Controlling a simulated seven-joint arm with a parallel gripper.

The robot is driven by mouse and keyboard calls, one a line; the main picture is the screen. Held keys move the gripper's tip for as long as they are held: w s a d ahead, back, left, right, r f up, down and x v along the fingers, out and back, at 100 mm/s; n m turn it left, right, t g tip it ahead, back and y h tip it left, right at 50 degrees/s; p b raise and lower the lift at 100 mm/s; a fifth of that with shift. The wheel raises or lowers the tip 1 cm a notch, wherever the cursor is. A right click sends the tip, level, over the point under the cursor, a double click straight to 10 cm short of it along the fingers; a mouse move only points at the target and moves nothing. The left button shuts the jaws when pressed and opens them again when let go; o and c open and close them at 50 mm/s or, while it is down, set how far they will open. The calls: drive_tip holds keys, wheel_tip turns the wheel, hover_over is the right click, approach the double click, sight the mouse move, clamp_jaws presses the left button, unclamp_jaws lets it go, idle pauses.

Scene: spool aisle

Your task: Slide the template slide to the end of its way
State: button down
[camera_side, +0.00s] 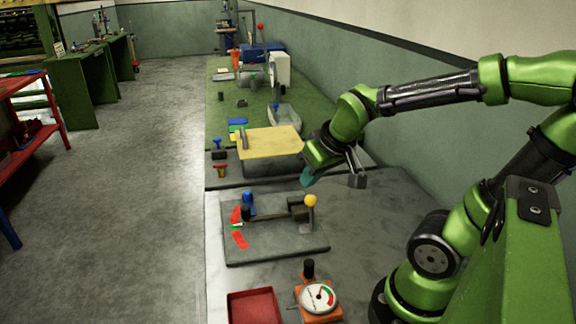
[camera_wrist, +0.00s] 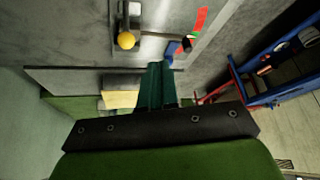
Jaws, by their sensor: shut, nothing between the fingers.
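A tan board (camera_side: 272,139) lies on a dark block behind the grey lever plate, with a grey upright piece (camera_side: 244,138) at its left; this looks like the template slide, but I cannot be sure. Part of the tan board also shows in the wrist view (camera_wrist: 118,99), beside the fingers. My gripper (camera_side: 308,180) is shut and empty, with teal fingers pointing down, in front of the board's right side and apart from it in the side view. The shut fingers also show in the wrist view (camera_wrist: 161,68). The board's far right corner is close behind my wrist.
The grey plate (camera_side: 280,249) carries a lever with a yellow ball (camera_side: 310,200), a blue knob (camera_side: 249,198) and a red-green scale (camera_side: 237,226). A red tray (camera_side: 254,307) and a dial gauge (camera_side: 318,297) stand in front. Several small parts lie farther back.

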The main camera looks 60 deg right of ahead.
drive_tip(key=w+d+f+n+h, duration=0.25)
drive_tip(key=w+d, duration=0.25)
drive_tip(key=d, duration=0.4)
drive_tip(key=n+t+y, duration=0.2)
drive_tip(key=n+y, duration=0.3)
drive_tip(key=n, duration=0.8)
approach(248, 197)
drive_tip(key=shift+m, duration=0.25)
drive_tip(key=a+f, duration=0.1)
drive_tip(key=f, duration=0.1)
drive_tip(key=a+f, duration=0.1)
drive_tip(key=f, duration=0.1)
drive_tip(key=a+f, duration=0.1)
drive_tip(key=f, duration=0.1)
drive_tip(key=shift+s+a, duration=0.15)
drive_tip(key=shift+w+d+f, duration=0.1)
drive_tip(key=shift+w+d, duration=0.2)
drive_tip(key=shift+w, duration=0.3)
drive_tip(key=shift+w+d+f, duration=0.1)
drive_tip(key=shift+w+d, duration=0.25)
drive_tip(key=shift+w, duration=0.25)
drive_tip(key=shift+w+d, duration=0.4)
drive_tip(key=shift+w, duration=0.3)
